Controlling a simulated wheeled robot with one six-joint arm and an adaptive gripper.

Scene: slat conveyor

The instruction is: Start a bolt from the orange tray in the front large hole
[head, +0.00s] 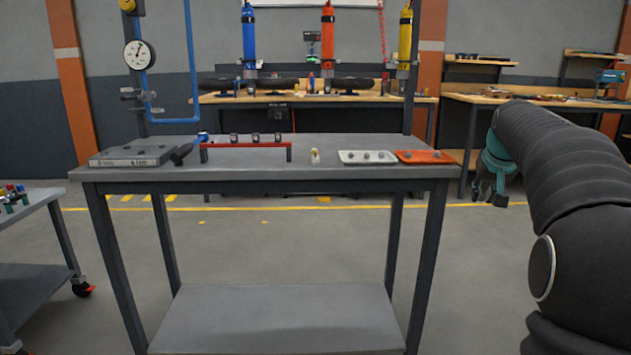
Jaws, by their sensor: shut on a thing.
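The orange tray (425,161) sits at the right end of the grey bench, with a few small dark bolts in it. A flat grey block (133,157) lies at the bench's left end, with lettering on its front face and dark spots on top. I cannot tell its front large hole apart at this size. My gripper (488,198) is teal with dark tips, right of the bench and clear of the tray. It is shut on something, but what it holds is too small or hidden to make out. My black arm partly covers it.
A white tray (367,157) with small parts stands left of the orange tray. A small pale item (315,157) is beside it. The bench's front strip is clear. A cart (38,280) is at left.

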